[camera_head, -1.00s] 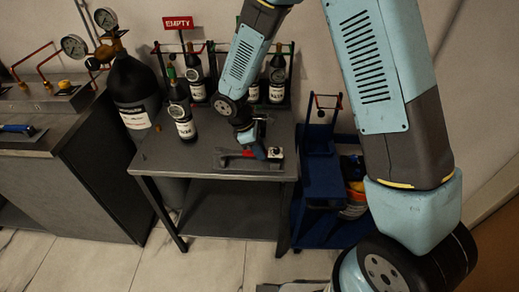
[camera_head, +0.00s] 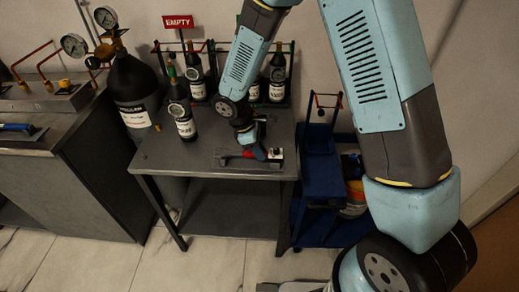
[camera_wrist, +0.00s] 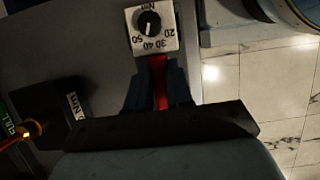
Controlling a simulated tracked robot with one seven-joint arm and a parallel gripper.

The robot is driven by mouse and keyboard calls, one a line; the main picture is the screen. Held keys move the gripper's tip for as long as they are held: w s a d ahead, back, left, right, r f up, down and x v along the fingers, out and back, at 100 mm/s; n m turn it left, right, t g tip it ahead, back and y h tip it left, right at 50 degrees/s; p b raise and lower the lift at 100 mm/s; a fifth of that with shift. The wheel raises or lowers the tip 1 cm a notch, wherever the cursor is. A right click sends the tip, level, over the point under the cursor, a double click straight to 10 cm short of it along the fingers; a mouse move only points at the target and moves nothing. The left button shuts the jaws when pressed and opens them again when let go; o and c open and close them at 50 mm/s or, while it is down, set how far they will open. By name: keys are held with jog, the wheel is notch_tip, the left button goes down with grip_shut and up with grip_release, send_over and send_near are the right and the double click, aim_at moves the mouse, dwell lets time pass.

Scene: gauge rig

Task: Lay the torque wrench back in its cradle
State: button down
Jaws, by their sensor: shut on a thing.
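My gripper (camera_head: 252,148) is low over the right part of the grey metal table. It is shut on the red torque wrench (camera_head: 238,156). In the wrist view the wrench shows as a red bar (camera_wrist: 160,82) between my two dark fingers (camera_wrist: 160,95). A white dial plate (camera_wrist: 152,28) with a black knob and numbers lies just beyond the fingertips. In the head view the dial (camera_head: 276,153) is close to the right of my gripper. I cannot tell the cradle's shape or whether the wrench touches it, as my gripper covers that spot.
A labelled bottle (camera_head: 181,117) stands on the table left of my gripper. Several bottles stand in a rack at the back, under a red EMPTY sign (camera_head: 178,22). A large black cylinder (camera_head: 130,80) is at the left. A blue cart (camera_head: 318,165) is right of the table.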

jog(key=shift+f, duration=0.3)
jog(key=c, duration=0.9)
grip_release()
jog(key=shift+c, duration=0.2)
jog(key=v, duration=1.3)
jog(key=shift+a+r, duration=0.2)
jog(key=shift+r, duration=0.1)
